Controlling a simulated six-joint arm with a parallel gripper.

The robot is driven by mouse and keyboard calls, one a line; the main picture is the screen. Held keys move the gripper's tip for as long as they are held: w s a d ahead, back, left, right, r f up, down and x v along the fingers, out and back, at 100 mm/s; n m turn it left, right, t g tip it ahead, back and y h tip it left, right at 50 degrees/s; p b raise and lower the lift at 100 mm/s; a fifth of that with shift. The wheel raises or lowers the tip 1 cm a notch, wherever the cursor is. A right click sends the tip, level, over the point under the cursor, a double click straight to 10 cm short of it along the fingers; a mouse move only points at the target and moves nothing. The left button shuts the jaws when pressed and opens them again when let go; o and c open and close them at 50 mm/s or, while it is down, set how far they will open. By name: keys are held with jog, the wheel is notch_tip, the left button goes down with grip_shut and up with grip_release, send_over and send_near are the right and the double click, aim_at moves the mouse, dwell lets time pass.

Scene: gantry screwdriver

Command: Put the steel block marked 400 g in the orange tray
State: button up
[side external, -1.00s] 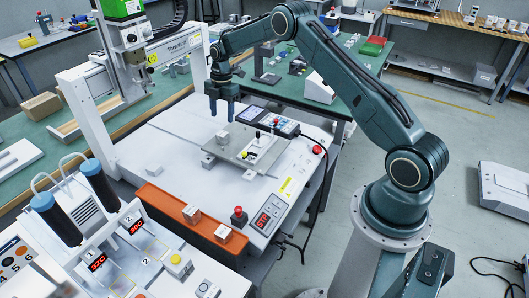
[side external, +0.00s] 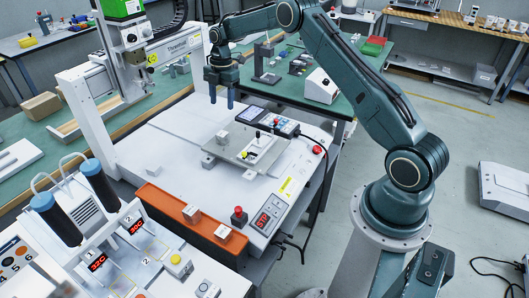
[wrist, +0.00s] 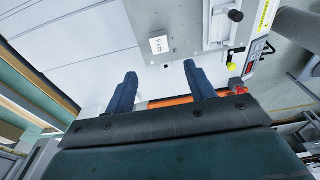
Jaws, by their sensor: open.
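A small steel block (side external: 222,137) sits on the left part of the grey metal plate on the white machine bed. In the wrist view the block (wrist: 159,43) shows an upside-down label with "00" and a g; its first digit is hard to read. The long orange tray (side external: 160,204) lies along the front edge of the bed; part of it shows between the fingers in the wrist view (wrist: 172,101). Two more small blocks (side external: 191,213) (side external: 222,232) are at the tray, their labels unreadable. My gripper (side external: 222,103) is open and empty, above and behind the plate block.
A control box (side external: 271,121) and a clamp fixture (side external: 263,141) stand right of the plate block. A red button (side external: 239,216) and red display panel (side external: 268,217) are right of the tray. The white gantry frame (side external: 87,130) rises at left. The bed's back left is clear.

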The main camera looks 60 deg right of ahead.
jog(key=s+a+r+m+t, duration=0.1)
jog(key=s+a+r+m, duration=0.3)
jog(key=r, duration=0.3)
jog(key=s+a+r+m+t+h, duration=0.1)
jog(key=s+a+r, duration=0.3)
jog(key=s+r, duration=0.3)
jog(key=s+a+r+m+t, duration=0.1)
jog(key=s+a+r+m, duration=0.25)
jog(key=r, duration=0.45)
jog(key=s+a+m+t, duration=0.1)
jog(key=s+a+m, duration=0.2)
jog(key=s, duration=0.9)
jog(key=s+a+m+t, duration=0.1)
jog(key=s+a+m, duration=0.2)
jog(key=s, duration=0.9)
jog(key=m, duration=0.3)
jog(key=shift+s+t, duration=0.3)
jog(key=shift+o, duration=0.3)
jog(key=shift+s+f+m, duration=0.25)
jog(key=shift+s, duration=0.15)
jog(key=shift+o, duration=0.2)
jog(key=shift+w, duration=0.1)
